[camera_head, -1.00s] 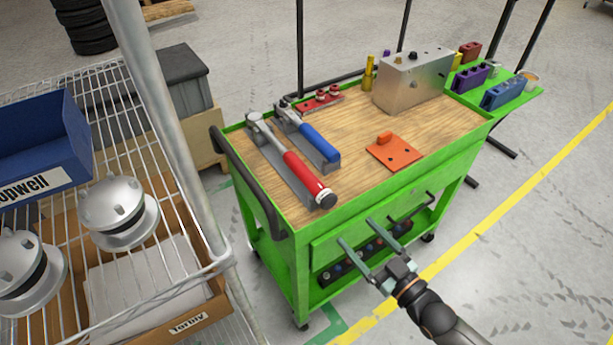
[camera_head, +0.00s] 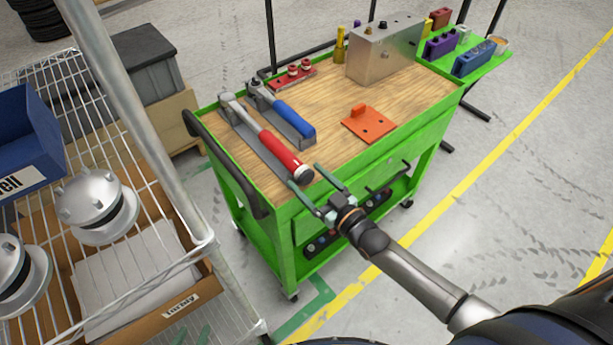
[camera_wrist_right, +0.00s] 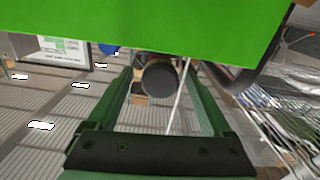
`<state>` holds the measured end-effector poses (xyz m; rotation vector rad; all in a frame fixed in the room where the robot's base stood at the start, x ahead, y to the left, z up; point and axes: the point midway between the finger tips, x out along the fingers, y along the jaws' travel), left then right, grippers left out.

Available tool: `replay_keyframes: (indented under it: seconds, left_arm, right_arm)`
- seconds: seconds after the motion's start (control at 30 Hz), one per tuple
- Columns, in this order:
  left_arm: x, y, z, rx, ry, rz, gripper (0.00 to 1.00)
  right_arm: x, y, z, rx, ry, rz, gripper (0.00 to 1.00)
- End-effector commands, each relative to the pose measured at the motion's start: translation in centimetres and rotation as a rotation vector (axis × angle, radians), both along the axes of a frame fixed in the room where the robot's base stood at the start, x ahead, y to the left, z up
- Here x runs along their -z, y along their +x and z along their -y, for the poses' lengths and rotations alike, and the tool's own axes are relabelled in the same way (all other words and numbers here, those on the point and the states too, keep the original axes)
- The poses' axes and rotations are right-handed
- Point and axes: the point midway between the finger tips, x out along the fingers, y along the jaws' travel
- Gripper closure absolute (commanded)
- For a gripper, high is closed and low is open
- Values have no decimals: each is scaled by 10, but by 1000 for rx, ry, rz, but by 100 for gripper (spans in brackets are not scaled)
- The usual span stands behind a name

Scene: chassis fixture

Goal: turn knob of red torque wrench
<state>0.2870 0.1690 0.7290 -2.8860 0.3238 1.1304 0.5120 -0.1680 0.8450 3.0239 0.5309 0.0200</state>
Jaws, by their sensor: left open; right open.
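The red torque wrench (camera_head: 278,148) lies in a grey holder on the green cart's wooden top, its knob (camera_head: 303,174) pointing toward me. In the right wrist view the dark round knob end (camera_wrist_right: 160,77) shows between the fingertips. My right gripper (camera_head: 304,176) is open at the cart's near edge, its fingers on either side of the knob; I cannot tell whether they touch it. It is also open in the right wrist view (camera_wrist_right: 160,85).
A blue-handled wrench (camera_head: 293,120) lies beside the red one. An orange plate (camera_head: 369,124) and a metal box (camera_head: 383,50) also stand on the cart (camera_head: 230,182). A wire shelf (camera_head: 200,250) with a blue bin (camera_head: 25,125) and silver parts stands at left. Open floor is at right.

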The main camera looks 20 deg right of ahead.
Motion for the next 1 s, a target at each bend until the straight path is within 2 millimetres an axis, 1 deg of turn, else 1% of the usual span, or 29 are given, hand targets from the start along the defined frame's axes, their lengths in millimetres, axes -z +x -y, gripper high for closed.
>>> replay_keyframes:
  seconds: [0.03,0.13,0.43,0.47,1.0]
  left_arm:
    - [0,0,0,1,-1,0,50]
    - [0,0,1,1,-1,0,50]
    - [0,0,1,1,-2,1,50]
    - [0,0,1,1,-2,1,50]
    - [-1,0,1,1,-2,2,50]
  right_arm:
    - [0,4,-2,0,0,1,16]
    - [0,9,-4,-1,0,-1,16]
    - [0,10,-4,-1,0,-1,16]
    - [0,10,-4,-1,0,-1,18]
    - [0,10,-4,-1,0,-1,78]
